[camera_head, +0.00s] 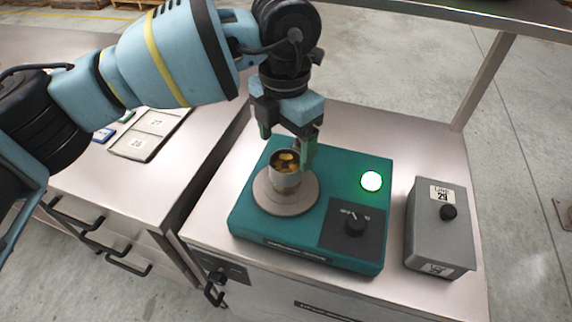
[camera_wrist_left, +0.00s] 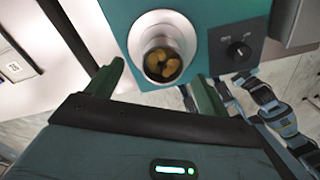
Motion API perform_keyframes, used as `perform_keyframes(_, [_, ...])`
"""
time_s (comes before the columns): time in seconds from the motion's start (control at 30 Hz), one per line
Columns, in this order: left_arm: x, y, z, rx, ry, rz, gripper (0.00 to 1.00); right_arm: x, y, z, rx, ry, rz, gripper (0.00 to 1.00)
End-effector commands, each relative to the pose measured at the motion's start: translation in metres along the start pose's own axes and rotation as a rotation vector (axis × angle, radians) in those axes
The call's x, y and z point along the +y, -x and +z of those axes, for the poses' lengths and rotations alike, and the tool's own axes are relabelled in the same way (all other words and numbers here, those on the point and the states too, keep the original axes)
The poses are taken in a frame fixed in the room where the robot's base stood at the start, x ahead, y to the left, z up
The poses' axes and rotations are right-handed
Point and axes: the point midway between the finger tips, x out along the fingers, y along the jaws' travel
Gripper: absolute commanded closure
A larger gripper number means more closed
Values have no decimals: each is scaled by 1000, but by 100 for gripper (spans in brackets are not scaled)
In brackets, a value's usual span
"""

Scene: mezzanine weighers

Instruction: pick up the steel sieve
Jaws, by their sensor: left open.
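The steel sieve (camera_head: 287,180) looks like a small metal cup with yellow-brown pieces in it. It stands upright on the round pan (camera_head: 284,202) of a teal weigher (camera_head: 251,222). In the left wrist view the sieve (camera_wrist_left: 148,68) shows just ahead of the fingertips, roughly centred between them. My left gripper (camera_head: 287,143) is open and empty at the far side of the sieve, pointing down. Its fingers (camera_wrist_left: 160,76) stand apart in the left wrist view. I cannot tell whether a finger touches the rim. My right gripper is not in view.
The weigher has a lit green lamp (camera_head: 372,181) and a black knob (camera_head: 355,224). A grey box (camera_head: 436,243) with a knob stands to its right. A tray with numbered cells (camera_head: 135,153) lies on the left counter. A post and shelf (camera_head: 483,78) rise at the right.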

Motion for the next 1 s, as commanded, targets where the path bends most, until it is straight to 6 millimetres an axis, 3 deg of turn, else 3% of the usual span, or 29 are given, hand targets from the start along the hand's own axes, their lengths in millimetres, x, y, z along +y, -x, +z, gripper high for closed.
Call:
perform_keyframes(0.3, [-1,-25,0,1,-1,-2,20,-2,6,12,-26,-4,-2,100])
perform_keyframes(0.43, [-1,-27,0,0,-1,-2,20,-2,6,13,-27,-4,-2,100])
perform_keyframes(0.57, [-1,-32,0,1,-1,-1,20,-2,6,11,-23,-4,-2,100])
perform_keyframes(0.9, [-3,-74,1,2,0,-2,20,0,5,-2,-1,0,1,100])
perform_keyframes(1.0, [-3,-79,1,0,-1,-1,20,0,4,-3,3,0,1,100])
